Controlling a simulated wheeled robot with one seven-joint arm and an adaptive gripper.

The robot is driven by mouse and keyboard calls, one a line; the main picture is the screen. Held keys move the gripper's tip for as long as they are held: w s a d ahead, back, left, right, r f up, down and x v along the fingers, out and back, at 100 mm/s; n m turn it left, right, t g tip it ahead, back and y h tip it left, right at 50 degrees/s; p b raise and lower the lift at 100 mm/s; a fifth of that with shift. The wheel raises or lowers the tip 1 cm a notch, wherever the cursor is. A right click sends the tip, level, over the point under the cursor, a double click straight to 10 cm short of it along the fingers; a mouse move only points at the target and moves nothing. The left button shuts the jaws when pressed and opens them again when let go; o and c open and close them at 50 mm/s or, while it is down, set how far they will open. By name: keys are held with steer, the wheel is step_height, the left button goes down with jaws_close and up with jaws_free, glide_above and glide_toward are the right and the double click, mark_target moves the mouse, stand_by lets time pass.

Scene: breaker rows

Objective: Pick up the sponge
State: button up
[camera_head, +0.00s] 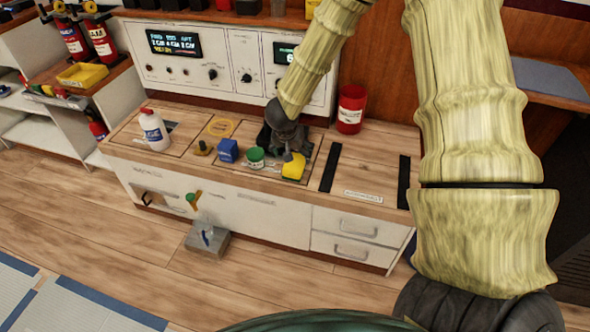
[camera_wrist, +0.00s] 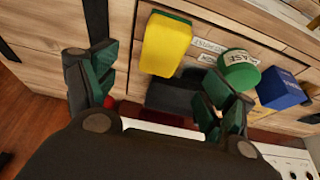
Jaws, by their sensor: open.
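The yellow sponge (camera_head: 294,168) with a dark green layer lies on the wooden counter top (camera_head: 370,176), near its front edge. My gripper (camera_head: 280,150) is just behind and to the left of it in the head view. In the wrist view the sponge (camera_wrist: 167,45) shows ahead of the fingers, toward the gap between them. My gripper (camera_wrist: 155,92) is open and nothing is between its fingers. The sponge is apart from the fingers in the wrist view. Part of the gripper is hard to make out in the head view.
A green-lidded tin (camera_head: 255,157) and a blue box (camera_head: 228,150) stand close left of the sponge. A white bottle (camera_head: 154,130) stands farther left. A red can (camera_head: 351,109) stands behind to the right. Black strips (camera_head: 330,167) lie right of the sponge. A control panel (camera_head: 225,62) rises behind.

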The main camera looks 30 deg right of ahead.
mark_target(295, 161)
steer(key=b+x, duration=0.1)
steer(key=x, duration=0.4)
steer(key=b+x, duration=0.3)
steer(key=x, duration=0.2)
steer(key=shift+a, duration=0.2)
steer(key=c, duration=1)
steer(key=shift+r, duration=0.15)
steer(key=shift+r+p, duration=0.55)
steer(key=shift+r, duration=0.1)
step_height(295, 161, up, 2)
steer(key=shift+r+p, duration=0.15)
steer(key=shift+p, duration=0.5)
steer(key=s+a, duration=0.3)
steer(key=s, duration=0.4)
steer(key=s+a+r+p, duration=0.1)
steer(key=s+a, duration=0.3)
steer(key=s, duration=0.3)
steer(key=shift+a, duration=0.35)
steer(key=shift+r, duration=0.1)
